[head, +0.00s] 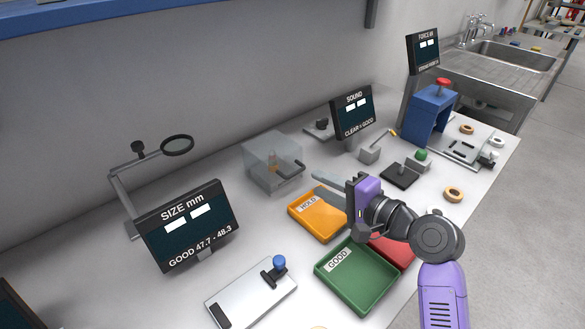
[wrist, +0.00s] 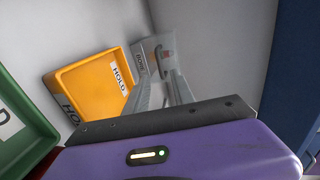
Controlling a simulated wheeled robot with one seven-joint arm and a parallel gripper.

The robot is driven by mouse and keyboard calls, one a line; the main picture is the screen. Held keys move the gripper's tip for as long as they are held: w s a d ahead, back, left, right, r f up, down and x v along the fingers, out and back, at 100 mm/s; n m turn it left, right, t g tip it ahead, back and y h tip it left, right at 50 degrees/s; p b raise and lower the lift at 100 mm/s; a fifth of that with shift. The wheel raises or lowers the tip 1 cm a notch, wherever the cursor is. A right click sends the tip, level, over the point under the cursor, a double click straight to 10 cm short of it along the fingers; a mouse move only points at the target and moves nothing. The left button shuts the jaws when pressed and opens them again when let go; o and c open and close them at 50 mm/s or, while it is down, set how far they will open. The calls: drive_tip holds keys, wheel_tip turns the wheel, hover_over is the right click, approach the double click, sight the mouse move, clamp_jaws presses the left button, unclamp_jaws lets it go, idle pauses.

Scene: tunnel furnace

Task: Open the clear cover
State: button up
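The clear cover (head: 270,150) is a see-through box standing at the back middle of the bench in the head view, with a small tan thing inside. A dark bar handle (head: 291,171) sticks out from its front right. My gripper (head: 316,177) is in front and to the right of the handle, its pale fingers pointing toward the cover and apart from it. In the wrist view, the two fingers of my gripper (wrist: 160,82) stand apart with nothing between them. The cover (wrist: 148,50) shows just beyond the fingertips there. It looks shut.
The orange HOLD tray (head: 299,217) lies below my fingers, with the green GOOD tray (head: 337,296) and a red tray (head: 398,250) nearer. The SOUND display (head: 352,112) stands behind right and the SIZE display (head: 188,226) to the left.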

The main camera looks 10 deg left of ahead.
sight(298, 173)
drive_tip(key=x, duration=0.7)
drive_tip(key=shift+w+a, duration=0.1)
drive_tip(key=shift+a, duration=0.1)
clamp_jaws()
drive_tip(key=shift+f, duration=0.1)
idle(1.1)
